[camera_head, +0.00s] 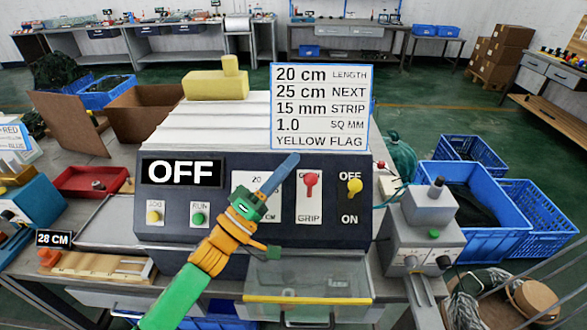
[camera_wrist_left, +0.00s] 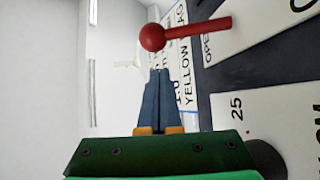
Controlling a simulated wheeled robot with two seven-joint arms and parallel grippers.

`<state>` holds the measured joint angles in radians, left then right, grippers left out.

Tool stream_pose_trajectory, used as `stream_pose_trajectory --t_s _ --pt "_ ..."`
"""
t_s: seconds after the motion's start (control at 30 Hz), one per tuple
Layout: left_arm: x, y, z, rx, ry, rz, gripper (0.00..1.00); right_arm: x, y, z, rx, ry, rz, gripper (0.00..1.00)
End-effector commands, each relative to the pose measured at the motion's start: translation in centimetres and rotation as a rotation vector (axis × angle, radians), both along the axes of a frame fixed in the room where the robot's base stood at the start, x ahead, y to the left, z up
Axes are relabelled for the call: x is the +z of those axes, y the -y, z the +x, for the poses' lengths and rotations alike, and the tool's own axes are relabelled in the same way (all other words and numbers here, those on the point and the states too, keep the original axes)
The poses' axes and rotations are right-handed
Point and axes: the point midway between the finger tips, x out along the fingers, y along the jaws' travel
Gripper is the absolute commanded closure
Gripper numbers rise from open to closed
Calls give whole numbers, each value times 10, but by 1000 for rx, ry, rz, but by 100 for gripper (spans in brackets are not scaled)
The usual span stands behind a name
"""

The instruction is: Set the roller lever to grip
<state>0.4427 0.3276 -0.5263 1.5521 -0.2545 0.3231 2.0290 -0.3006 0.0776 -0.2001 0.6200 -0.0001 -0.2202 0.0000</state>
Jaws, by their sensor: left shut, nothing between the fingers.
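The roller lever (camera_head: 310,179) is the red-knobbed one on the front of the dark machine panel. Its knob sits high on its white plate, at the end away from the GRIP label (camera_head: 309,218). In the left wrist view the red lever (camera_wrist_left: 195,29) shows large, just beyond the fingertips, with OPEN printed beside it. My left gripper (camera_head: 293,160) has its blue fingers together and empty, just left of and slightly above the knob. The fingers (camera_wrist_left: 160,75) also show in the left wrist view; contact with the lever cannot be told. My right gripper is not in view.
A yellow-knobbed OFF/ON lever (camera_head: 354,187) is right of the red one. A sign (camera_head: 320,107) stands above the panel. A clear-fronted tray (camera_head: 308,280) is below. A grey device (camera_head: 426,225) stands right. JOG and RUN buttons (camera_head: 198,218) are left.

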Motion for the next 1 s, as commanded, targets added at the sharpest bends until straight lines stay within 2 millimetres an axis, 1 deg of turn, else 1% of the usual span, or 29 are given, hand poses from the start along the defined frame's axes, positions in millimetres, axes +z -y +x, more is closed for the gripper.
stream_pose_trajectory --t_s 0.03,0.2,0.57,0.8,1.0 --pt "-1 4 -6 -2 -2 -4 100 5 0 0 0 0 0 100" --pt "-9 11 -15 1 1 -2 100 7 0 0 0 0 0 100" --pt "-11 12 -17 1 2 -1 100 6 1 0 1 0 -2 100" --pt "-15 12 -20 1 47 -2 100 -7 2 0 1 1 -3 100" --pt "-14 12 -23 1 78 -2 100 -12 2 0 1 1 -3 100"
